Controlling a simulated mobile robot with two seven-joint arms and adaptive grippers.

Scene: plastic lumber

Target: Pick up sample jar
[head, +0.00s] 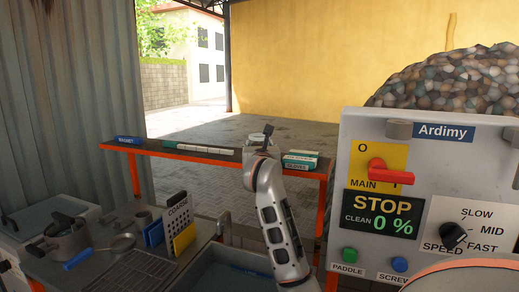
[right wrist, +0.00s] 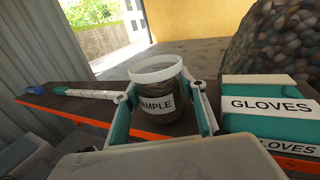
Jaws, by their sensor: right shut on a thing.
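The sample jar (right wrist: 157,98) is a clear jar with a white rim, dark contents and a label reading "AMPLE" in the right wrist view. It stands upright between the two fingers of my right gripper (right wrist: 160,112), which is shut on it. In the head view my right gripper (head: 262,140) is at the shelf (head: 225,160) with the orange front edge, and the jar is mostly hidden behind the gripper and wrist. I cannot tell whether the jar touches the shelf. My left gripper is not in view.
Teal and white glove boxes (right wrist: 268,108) stand close to the right of the jar. A blue-ended item (head: 130,140) and a long pale one lie left on the shelf. A control panel (head: 420,190) stands at right. A pot (head: 65,238) and coarse-labelled plates (head: 180,225) are at lower left.

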